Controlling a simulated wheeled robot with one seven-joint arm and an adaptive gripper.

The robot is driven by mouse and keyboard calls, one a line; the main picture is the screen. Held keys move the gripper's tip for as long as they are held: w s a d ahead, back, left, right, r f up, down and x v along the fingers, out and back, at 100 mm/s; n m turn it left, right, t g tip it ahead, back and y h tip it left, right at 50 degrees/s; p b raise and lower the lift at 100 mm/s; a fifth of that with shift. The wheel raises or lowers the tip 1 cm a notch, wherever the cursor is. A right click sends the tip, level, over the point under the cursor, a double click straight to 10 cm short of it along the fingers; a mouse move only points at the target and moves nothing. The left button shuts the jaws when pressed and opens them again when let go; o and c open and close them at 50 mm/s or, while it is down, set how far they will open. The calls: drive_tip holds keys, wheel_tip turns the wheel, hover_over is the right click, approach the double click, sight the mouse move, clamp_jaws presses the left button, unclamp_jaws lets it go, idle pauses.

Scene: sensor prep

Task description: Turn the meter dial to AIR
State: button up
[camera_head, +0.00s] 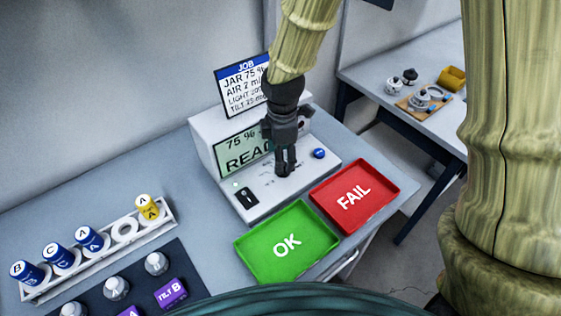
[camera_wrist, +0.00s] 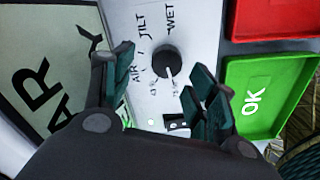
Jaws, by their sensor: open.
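The meter (camera_head: 215,140) is a white box on the bench, its lit screen partly reading "75 %" and "READ". In the wrist view its dial (camera_wrist: 166,60) is a round black knob with a white pointer line. The line points down and slightly right, towards a small blurred label, not towards the AIR label (camera_wrist: 135,74) at lower left. TILT and WET labels sit above the dial. My gripper (camera_head: 285,172) is open, pointing down over the panel, and hides the dial in the head view. In the wrist view its fingers (camera_wrist: 160,63) stand either side of the dial; contact cannot be told.
A green OK tray (camera_head: 250,262) and a red FAIL tray (camera_head: 385,205) lie in front of the meter. A black switch (camera_head: 246,197) and a blue button (camera_head: 319,153) flank the dial area. A white rack (camera_head: 100,258) of coloured vials stands left.

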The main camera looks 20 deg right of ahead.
drive_tip(key=shift+s+f, duration=0.6)
drive_tip(key=shift+f, duration=0.4)
drive_tip(key=shift+w+f, duration=0.35)
drive_tip(key=shift+f, duration=0.45)
drive_tip(key=shift+s+r, duration=0.15)
drive_tip(key=shift+s, duration=0.05)
drive_tip(key=shift+w, duration=0.1)
drive_tip(key=shift+c, duration=0.9)
drive_tip(key=c, duration=0.9)
